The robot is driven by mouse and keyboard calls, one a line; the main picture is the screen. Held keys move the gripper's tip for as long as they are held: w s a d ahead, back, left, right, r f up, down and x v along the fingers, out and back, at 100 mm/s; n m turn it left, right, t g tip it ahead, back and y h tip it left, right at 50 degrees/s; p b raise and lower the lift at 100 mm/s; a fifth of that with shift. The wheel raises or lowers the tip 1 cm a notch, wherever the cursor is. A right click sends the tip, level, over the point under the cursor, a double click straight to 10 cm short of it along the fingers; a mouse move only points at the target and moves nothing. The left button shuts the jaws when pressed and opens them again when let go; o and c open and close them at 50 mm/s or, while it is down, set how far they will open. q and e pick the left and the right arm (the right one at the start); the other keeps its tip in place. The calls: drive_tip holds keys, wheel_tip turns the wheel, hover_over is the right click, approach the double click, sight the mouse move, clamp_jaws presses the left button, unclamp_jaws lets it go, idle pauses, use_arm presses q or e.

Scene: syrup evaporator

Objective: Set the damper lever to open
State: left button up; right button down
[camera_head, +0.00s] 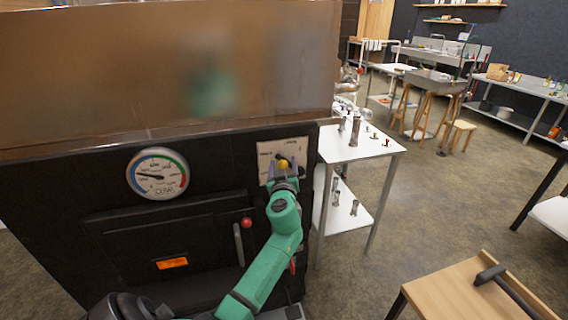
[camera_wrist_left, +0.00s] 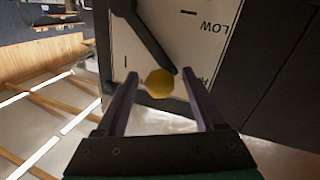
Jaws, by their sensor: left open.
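The damper lever is a dark bar (camera_wrist_left: 147,38) with a yellow knob (camera_wrist_left: 160,84) at its end, on a pale plate with dark lettering and tick marks. The plate (camera_head: 296,148) is on the black evaporator front, right of the gauge; the yellow knob (camera_head: 284,164) shows there too. In the wrist view the lettering is inverted; "LOW" is readable and another label near the lever's end is partly hidden. My left gripper (camera_head: 284,167) is open, its fingers on either side of the knob. I cannot tell whether they touch it. My right gripper is not in view.
A round gauge (camera_head: 157,173) and a firebox door with a red-knobbed handle (camera_head: 246,223) are left of and below the plate. A white table (camera_head: 350,152) with small metal items stands close on the right. A wooden-topped table (camera_head: 455,285) is at the lower right. Open floor lies between.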

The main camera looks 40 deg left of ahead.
use_arm(q)
clamp_jaws()
drive_tip(key=shift+f, duration=0.15)
idle(1.2)
